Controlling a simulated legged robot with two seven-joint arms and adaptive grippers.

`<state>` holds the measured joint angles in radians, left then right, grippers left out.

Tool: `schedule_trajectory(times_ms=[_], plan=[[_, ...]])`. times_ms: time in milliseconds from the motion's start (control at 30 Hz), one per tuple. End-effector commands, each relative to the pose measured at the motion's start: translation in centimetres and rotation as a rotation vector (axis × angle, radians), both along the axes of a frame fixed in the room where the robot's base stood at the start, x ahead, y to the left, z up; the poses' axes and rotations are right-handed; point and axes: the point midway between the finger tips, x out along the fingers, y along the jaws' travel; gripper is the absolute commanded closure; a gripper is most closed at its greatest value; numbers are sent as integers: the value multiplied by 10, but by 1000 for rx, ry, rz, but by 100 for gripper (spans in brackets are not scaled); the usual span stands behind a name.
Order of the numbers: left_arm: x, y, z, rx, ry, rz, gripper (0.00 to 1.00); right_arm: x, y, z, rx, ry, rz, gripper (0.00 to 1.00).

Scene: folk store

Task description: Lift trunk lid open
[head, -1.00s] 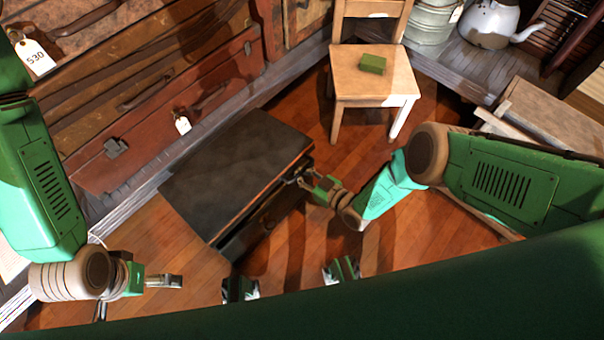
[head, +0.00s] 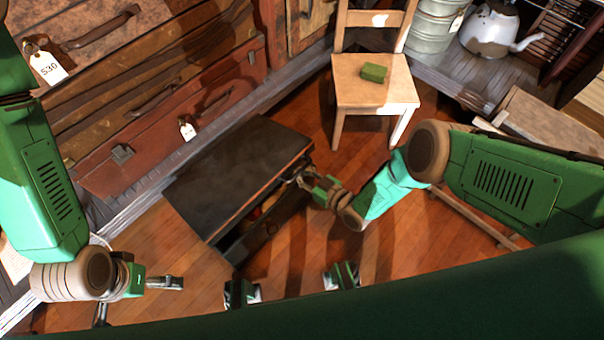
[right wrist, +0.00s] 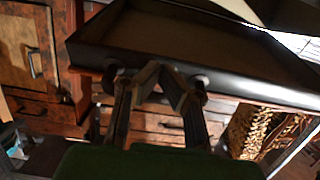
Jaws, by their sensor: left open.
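The trunk stands on the wooden floor in the middle of the head view, with a dark flat lid (head: 240,165) and a brown body (head: 262,232). The lid is raised a little, with a dark gap under its near edge. My right gripper (head: 301,178) is at the lid's right front edge; in the right wrist view its fingers (right wrist: 165,78) touch or nearly touch the dark rim (right wrist: 215,85). Their tips are close together, but I cannot tell whether they grip it. My left gripper (head: 136,298) is open and empty at lower left, apart from the trunk.
Stacked suitcases (head: 150,120) with paper tags stand behind and left of the trunk. A wooden chair (head: 375,92) holding a green block (head: 374,72) stands at the back. A kettle (head: 490,30) is on the grey ledge. Floor before the trunk is partly clear.

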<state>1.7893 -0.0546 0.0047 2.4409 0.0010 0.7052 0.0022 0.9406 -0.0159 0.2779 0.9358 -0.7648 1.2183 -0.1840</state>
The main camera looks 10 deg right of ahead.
Motion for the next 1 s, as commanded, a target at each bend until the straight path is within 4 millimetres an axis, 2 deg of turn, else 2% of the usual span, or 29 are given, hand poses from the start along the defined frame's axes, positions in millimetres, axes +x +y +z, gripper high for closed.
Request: schedule_trajectory(times_ms=[333, 700, 1000], plan=[[0, 0, 1, 0, 0, 0, 2, 1, 0, 2, 0, -1, 0, 100], [0, 0, 17, 0, 0, 0, 2, 6, 4, 24, 0, -1, 0, 100], [0, 0, 16, 0, 0, 0, 2, 6, 5, 24, -1, -1, 0, 100]])
